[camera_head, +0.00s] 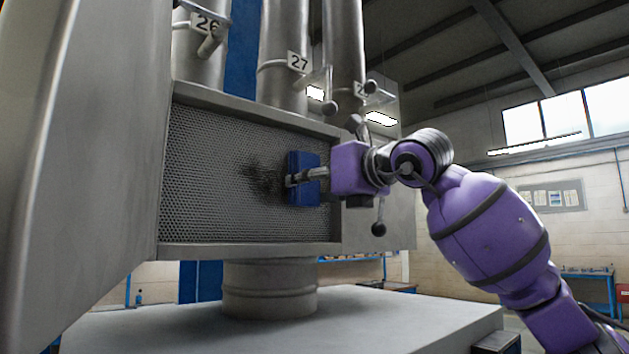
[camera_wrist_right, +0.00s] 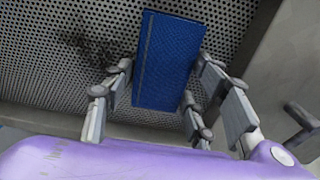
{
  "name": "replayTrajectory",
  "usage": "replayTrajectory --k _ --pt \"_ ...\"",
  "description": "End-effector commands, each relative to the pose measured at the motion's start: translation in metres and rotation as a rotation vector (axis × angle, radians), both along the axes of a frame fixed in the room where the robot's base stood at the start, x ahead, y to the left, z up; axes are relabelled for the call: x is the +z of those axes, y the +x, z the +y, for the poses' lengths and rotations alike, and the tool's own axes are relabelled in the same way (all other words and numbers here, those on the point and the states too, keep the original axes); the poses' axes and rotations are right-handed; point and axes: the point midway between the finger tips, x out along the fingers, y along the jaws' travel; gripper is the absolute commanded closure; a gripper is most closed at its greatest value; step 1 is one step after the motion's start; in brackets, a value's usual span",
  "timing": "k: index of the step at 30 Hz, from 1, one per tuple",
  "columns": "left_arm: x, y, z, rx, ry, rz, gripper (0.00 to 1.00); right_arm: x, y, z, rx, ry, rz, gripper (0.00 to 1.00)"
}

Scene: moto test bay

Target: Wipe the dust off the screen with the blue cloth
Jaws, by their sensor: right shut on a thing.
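The screen (camera_head: 215,170) is a grey perforated metal mesh set in a metal frame; it also fills the back of the right wrist view (camera_wrist_right: 50,40). A dark dust patch (camera_head: 262,180) lies on it, just left of the blue cloth (camera_head: 303,165). In the right wrist view the dust (camera_wrist_right: 95,47) is also left of the cloth (camera_wrist_right: 165,60). My right gripper (camera_head: 296,180) is shut on the cloth, with fingers on both sides of it (camera_wrist_right: 155,95). The cloth is at the screen's right part; I cannot tell whether it touches the mesh. My left gripper is not in view.
Metal pipes labelled 26 and 27 (camera_head: 285,50) with lever handles rise above the screen. A lever with a dark knob (camera_head: 379,229) hangs below my right wrist. A round pedestal (camera_head: 270,288) stands under the housing on a pale table top (camera_head: 400,318).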

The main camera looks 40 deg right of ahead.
Motion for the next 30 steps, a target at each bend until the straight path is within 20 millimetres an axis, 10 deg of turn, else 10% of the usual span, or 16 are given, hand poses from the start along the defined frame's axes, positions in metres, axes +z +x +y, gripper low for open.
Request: replayTrajectory --k 30 --pt "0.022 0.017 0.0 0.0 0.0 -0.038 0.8 0.002 0.005 0.035 0.001 -0.001 -0.001 0.69"
